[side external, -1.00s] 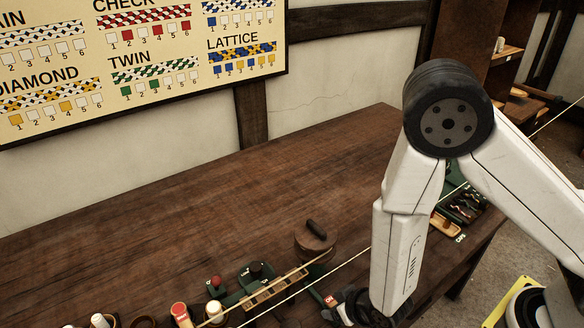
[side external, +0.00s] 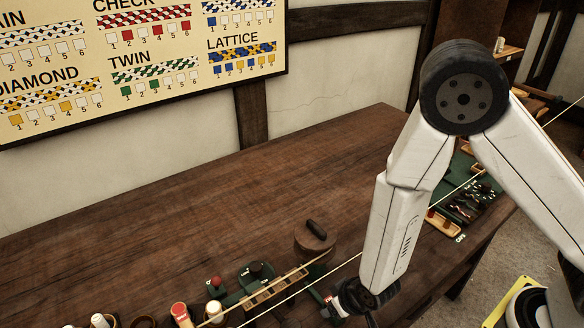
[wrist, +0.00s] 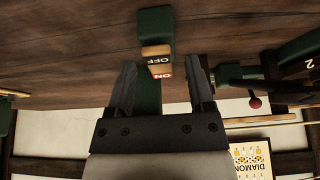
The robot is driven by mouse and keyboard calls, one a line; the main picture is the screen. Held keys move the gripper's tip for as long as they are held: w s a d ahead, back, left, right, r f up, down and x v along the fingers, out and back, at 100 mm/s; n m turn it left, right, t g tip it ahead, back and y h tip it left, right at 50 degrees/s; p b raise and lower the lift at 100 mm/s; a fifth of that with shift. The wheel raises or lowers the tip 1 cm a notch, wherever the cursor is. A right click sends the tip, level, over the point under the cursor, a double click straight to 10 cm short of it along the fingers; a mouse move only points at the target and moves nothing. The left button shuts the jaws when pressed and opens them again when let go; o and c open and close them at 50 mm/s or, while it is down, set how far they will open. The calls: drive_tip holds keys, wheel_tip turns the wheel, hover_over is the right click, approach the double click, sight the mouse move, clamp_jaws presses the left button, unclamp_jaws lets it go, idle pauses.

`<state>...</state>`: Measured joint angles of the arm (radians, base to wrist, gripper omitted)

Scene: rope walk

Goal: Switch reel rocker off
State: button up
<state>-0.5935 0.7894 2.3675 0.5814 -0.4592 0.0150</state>
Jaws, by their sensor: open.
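The reel rocker (wrist: 158,60) is in the wrist view, a small tan piece on a dark green mount, marked OFF at its upper end and ON in red at its lower end. Which end is pressed down I cannot tell. My gripper (wrist: 165,75) is open and empty, its two dark fingers on either side of the ON end with gaps. Contact with the rocker is not visible.
A round wooden lidded piece (side external: 315,238) stands behind the rocker. A slotted wooden strip (side external: 275,288) and a red-knobbed green fixture (side external: 217,287) lie to the left. A pale rope (side external: 345,266) crosses close by. The back of the bench (side external: 200,220) is clear.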

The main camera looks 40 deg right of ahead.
drive_tip(key=shift+r+g, duration=0.2)
drive_tip(key=shift+g, duration=0.2)
drive_tip(key=shift+v, duration=3.75)
drive_tip(key=d+r+g, duration=0.1)
drive_tip(key=d+r, duration=0.4)
drive_tip(key=d, duration=0.2)
drive_tip(key=w+d+r, duration=0.1)
drive_tip(key=d+r, duration=0.4)
drive_tip(key=d, duration=0.3)
drive_tip(key=shift+g, duration=0.4)
